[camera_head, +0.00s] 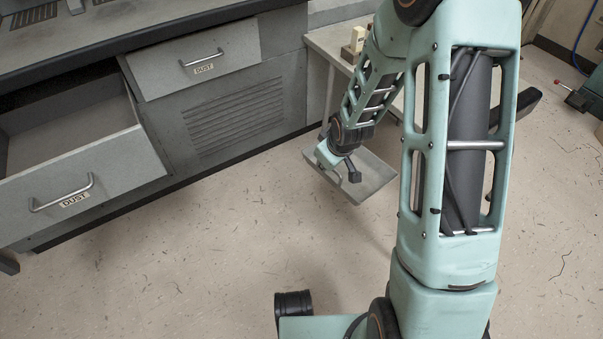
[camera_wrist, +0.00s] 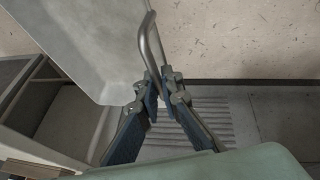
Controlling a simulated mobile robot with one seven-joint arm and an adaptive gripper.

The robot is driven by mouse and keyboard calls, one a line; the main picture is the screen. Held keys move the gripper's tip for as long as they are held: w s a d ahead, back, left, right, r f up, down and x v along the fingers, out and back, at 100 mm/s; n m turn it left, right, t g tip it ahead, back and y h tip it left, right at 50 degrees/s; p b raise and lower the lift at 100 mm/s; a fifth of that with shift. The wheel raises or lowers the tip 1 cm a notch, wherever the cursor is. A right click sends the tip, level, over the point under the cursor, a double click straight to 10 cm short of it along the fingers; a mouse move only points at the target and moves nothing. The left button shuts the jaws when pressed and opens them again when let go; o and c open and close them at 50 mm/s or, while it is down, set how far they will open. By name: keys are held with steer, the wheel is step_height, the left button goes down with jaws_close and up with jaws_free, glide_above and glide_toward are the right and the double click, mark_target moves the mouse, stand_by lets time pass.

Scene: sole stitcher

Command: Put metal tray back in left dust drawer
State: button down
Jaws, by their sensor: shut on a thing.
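The metal tray (camera_head: 372,182) is grey and shallow. In the head view it hangs clear of the floor below the end of my arm, right of the cabinet. In the wrist view the tray (camera_wrist: 85,45) fills the upper left, with its bent metal handle (camera_wrist: 150,45) at its right side. My gripper (camera_wrist: 160,78) is shut on that handle; the head view mostly hides the fingers. The left dust drawer (camera_head: 85,190) stands pulled open at the left of the head view, labelled DUST. Its inside, in the part that shows, looks empty.
The right DUST drawer (camera_head: 195,62) is slightly out above a slatted vent panel (camera_head: 235,118). A small side table (camera_head: 325,42) with small items stands behind my arm. The floor (camera_head: 215,230) between the open drawer and the tray is clear.

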steer(key=s+d+r+m+h, duration=0.1)
steer(key=d+r+m, duration=0.3)
steer(key=r, duration=0.5)
steer(key=s+d+r+m+h, duration=0.2)
steer(key=s+d+r+m, duration=0.2)
steer(key=d+r, duration=0.3)
steer(key=shift+d+r+m+h, duration=0.3)
steer(key=shift+d+r, duration=0.1)
steer(key=shift+r, duration=0.9)
